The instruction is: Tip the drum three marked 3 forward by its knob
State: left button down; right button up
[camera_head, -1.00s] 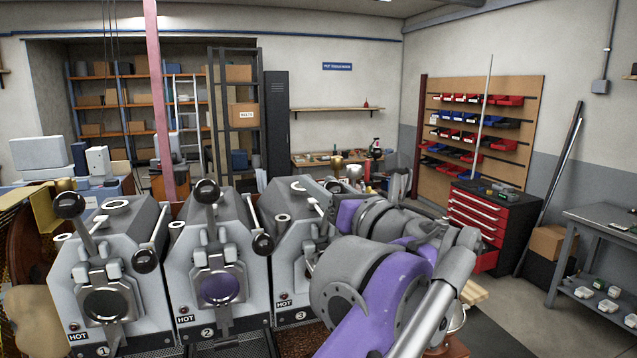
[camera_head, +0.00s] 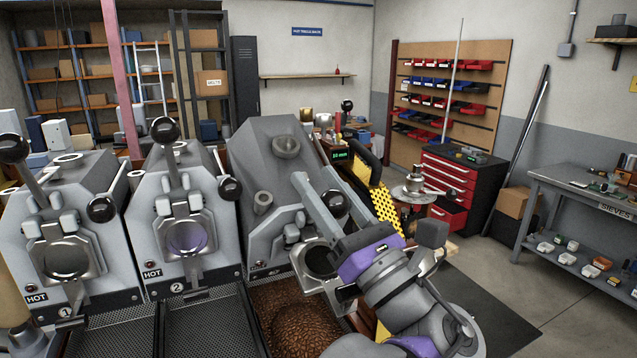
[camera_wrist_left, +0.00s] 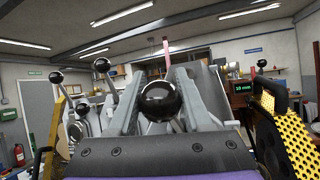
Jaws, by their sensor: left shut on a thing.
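Drum three (camera_head: 275,165) is the grey roaster at the right end of the row, tilted forward over a tray of brown beans (camera_head: 295,315). Its number is hidden in the head view. My left gripper (camera_head: 325,207) is shut on its black ball knob (camera_head: 337,203) at the drum's front right. In the left wrist view, the knob (camera_wrist_left: 160,102) sits between the two grey fingers (camera_wrist_left: 160,106). My right gripper is not in view.
Drum one (camera_head: 62,235) and drum two (camera_head: 182,215) stand upright to the left, each with black ball knobs. A yellow perforated guard (camera_head: 385,212) stands just right of drum three. A red drawer cabinet (camera_head: 460,190) and a grey bench (camera_head: 585,200) stand farther right.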

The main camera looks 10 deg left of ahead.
pick_arm(q)
jog(key=shift+f, duration=0.25)
jog(key=c, duration=0.7)
grip_release()
jog(key=o, duration=0.3)
jog(key=shift+s+r, duration=0.1)
jog(key=shift+s, duration=0.05)
jog(key=shift+o, duration=0.2)
jog(key=b+v, duration=0.1)
jog(key=v, duration=1)
jog(key=shift+r, duration=0.1)
dwell(0.5)
